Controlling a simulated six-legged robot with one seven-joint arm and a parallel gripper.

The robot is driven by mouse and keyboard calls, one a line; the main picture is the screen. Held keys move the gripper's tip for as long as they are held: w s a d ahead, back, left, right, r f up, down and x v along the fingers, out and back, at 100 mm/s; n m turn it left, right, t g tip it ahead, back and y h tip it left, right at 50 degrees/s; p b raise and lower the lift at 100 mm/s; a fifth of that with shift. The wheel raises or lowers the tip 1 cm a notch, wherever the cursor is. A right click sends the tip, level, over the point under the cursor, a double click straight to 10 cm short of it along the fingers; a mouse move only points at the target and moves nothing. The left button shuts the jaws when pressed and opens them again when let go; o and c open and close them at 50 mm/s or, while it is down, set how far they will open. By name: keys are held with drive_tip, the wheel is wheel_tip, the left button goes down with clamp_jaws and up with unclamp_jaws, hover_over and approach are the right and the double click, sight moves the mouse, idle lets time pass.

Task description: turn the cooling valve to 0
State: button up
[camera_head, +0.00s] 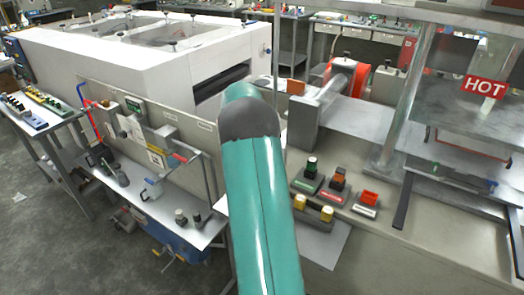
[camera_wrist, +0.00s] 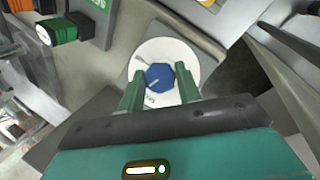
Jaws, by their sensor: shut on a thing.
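The valve is a blue eight-sided knob (camera_wrist: 159,75) on a round white dial (camera_wrist: 166,48) in the wrist view. The dial has small dark marks to the left of and below the knob, too small to read. A pale line shows on the knob's lower left part. My gripper (camera_wrist: 160,82) has green fingers, one on each side of the knob, and is shut on it. In the head view my teal arm stretches forward; the gripper and valve are not visible there.
In the wrist view, a green button (camera_wrist: 62,31) stands at upper left. In the head view, green, orange and red controls sit right of my arm, near a yellow-button box (camera_head: 313,211). A red HOT sign (camera_head: 484,87) marks the far right machine. A side bench (camera_head: 165,205) stands left.

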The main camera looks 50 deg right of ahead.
drive_tip(key=n+h, duration=0.1)
drive_tip(key=n, duration=0.2)
drive_tip(key=shift+w+g, duration=0.1)
drive_tip(key=shift+g, duration=0.3)
drive_tip(key=shift+n, duration=0.3)
drive_tip(key=o, duration=1)
drive_tip(key=shift+c, duration=0.2)
drive_tip(key=shift+a, duration=0.1)
drive_tip(key=v, duration=1.3)
drive_tip(key=shift+a+r, duration=0.25)
drive_tip(key=shift+a, duration=0.05)
drive_tip(key=shift+w, duration=0.2)
